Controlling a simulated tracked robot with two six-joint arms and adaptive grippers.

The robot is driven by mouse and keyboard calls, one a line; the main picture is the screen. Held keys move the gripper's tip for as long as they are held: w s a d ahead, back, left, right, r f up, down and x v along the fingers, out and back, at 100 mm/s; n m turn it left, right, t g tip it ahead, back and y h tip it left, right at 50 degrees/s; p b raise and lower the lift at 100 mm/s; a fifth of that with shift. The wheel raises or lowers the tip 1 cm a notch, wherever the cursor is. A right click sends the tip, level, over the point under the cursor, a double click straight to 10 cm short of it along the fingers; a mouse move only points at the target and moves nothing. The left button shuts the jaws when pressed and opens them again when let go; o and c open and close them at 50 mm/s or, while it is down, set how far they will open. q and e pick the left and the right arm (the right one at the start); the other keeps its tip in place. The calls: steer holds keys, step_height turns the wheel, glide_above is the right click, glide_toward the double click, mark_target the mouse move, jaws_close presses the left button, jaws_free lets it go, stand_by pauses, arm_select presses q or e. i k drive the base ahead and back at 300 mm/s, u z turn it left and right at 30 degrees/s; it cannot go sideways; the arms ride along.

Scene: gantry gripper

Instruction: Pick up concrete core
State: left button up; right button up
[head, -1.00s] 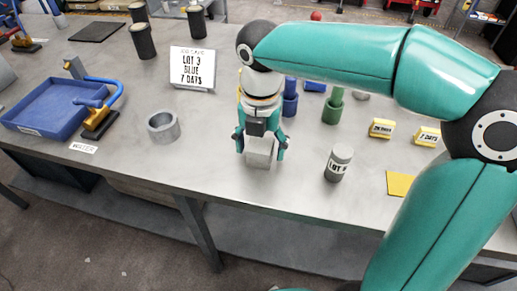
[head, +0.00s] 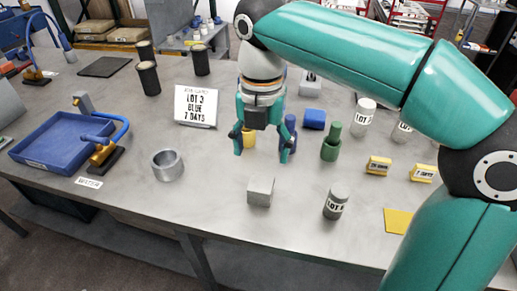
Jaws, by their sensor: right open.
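Several grey concrete cylinders with LOT labels stand upright on the table: a darker one (head: 336,203) at the front, a paler one (head: 363,117) farther back, and another (head: 403,132) partly hidden by my right arm. Their numbers are hard to read. A small grey cube (head: 260,191) sits on the table left of the front cylinder. My right gripper (head: 263,153) points down with its fingers apart, above and behind the cube, and holds nothing. My left gripper is not in view.
A job card (head: 196,104) reads LOT 3, BLUE, 7 DAYS. The table's front middle is fairly clear.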

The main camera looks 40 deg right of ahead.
mark_target(338, 195)
steer(key=k, duration=1)
